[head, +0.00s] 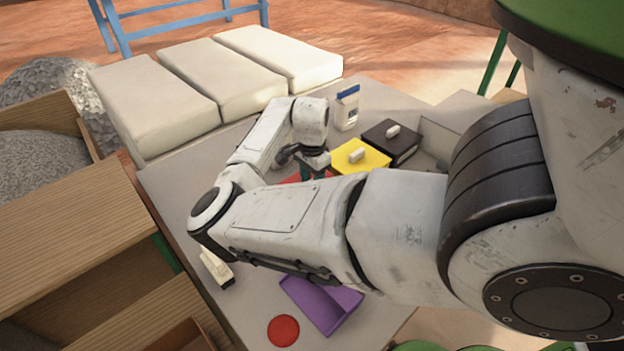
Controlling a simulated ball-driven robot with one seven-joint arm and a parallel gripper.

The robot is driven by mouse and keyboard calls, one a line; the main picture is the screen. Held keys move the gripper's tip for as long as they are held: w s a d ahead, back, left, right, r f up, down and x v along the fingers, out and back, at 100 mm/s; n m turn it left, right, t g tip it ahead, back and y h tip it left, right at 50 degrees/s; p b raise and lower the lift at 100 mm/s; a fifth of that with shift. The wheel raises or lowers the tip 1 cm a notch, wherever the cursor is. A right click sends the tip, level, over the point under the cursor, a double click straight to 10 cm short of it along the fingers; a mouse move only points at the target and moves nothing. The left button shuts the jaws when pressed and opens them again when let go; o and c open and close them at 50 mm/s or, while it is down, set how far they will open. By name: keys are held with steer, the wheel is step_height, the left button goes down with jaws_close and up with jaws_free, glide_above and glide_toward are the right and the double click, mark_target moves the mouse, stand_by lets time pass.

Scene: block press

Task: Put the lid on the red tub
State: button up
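A red thing (291,179) shows as a small strip under my gripper, beside the yellow tub; my arm hides most of it, and I cannot tell whether it is the red tub, its lid or both. My gripper (306,171) is over or at this red patch, pointing down. Its fingertips are mostly hidden behind my forearm, so I cannot see whether they are apart or hold anything.
A yellow box (345,165) and a black box (408,150), each with a white knob, stand right of my gripper. A carton (347,108) stands behind. A purple tray (318,308), a red disc (283,331) and a cream object (216,268) lie nearer on the grey table (165,192).

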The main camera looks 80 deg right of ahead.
step_height(320, 180, up, 12)
steer(key=b, duration=0.1)
steer(key=shift+r+b, duration=0.15)
steer(key=shift+b, duration=0.2)
